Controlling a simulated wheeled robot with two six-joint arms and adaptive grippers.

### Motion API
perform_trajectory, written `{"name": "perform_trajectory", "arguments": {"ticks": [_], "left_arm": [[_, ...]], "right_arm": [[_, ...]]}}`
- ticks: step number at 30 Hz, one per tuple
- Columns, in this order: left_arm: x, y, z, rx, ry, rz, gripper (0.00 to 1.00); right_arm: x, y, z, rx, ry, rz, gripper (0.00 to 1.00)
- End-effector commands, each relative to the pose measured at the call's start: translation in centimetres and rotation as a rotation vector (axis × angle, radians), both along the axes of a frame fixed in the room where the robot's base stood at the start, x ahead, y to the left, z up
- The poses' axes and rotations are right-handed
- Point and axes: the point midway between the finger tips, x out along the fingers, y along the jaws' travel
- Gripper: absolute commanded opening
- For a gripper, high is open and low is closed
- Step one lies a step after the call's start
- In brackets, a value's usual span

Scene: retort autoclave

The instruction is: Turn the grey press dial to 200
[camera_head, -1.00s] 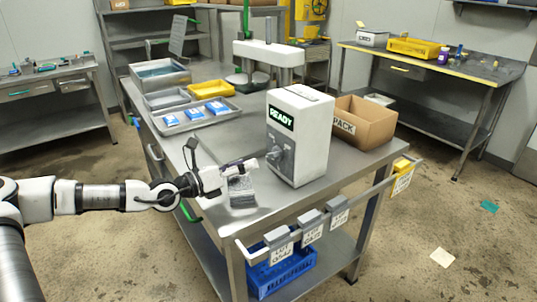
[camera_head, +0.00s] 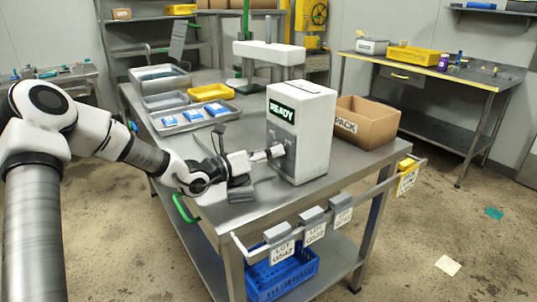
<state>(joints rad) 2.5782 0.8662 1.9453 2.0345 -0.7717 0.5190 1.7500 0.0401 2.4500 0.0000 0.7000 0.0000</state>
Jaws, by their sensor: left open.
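The white press box (camera_head: 312,130) stands on the steel table with a lit green READY display (camera_head: 281,111) on its front. The grey press dial (camera_head: 287,141) is on the front panel below the display. It is partly hidden by my gripper, and its setting is too small to read. My left gripper (camera_head: 276,152) comes in from the left with its fingers open at the dial. I cannot tell whether the fingers touch it or stand just in front. My right gripper is not in view.
A grey block (camera_head: 240,192) lies on the table below my left gripper. A cardboard PACK box (camera_head: 366,124) stands right of the press. A tray (camera_head: 203,124) with blue-and-white packs is behind at the left. Tagged grey pieces hang along the front rail (camera_head: 252,248).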

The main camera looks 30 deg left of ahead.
Motion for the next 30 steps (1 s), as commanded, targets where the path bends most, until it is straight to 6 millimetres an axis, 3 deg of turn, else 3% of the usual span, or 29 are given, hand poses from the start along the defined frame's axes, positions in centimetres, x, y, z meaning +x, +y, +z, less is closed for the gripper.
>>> {"name": "perform_trajectory", "arguments": {"ticks": [1, 2, 6, 7, 12, 21, 28, 29, 30], "left_arm": [[-0.01, 0.01, 0.01, 0.0, 0.0, 0.0, 0.69], [-0.01, 0.01, 0.01, 0.0, 0.0, 0.0, 0.62], [-0.03, 0.02, 0.01, 0.0, 0.0, 0.0, 0.12], [-0.02, 0.02, 0.02, 0.0, 0.0, 0.0, 0.09], [-0.02, 0.03, 0.03, -0.017, 0.007, 0.0, 0.09], [-0.03, 0.01, 0.02, -0.25, 0.104, 0.0, 0.09], [-0.02, 0.02, -0.01, -0.257, 0.106, 0.0, 0.09], [-0.02, 0.02, -0.01, -0.257, 0.106, 0.0, 0.47], [-0.03, 0.02, -0.01, -0.256, 0.106, 0.0, 0.61]], "right_arm": [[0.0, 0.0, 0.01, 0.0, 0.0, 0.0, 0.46], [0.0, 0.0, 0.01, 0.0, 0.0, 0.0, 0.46], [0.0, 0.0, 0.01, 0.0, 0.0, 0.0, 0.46], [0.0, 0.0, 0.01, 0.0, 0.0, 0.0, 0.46], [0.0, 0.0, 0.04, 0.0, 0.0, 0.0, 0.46], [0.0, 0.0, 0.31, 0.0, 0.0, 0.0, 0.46], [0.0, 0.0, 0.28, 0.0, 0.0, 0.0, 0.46], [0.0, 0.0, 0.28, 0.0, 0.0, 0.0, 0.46], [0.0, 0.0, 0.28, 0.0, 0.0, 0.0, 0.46]]}}
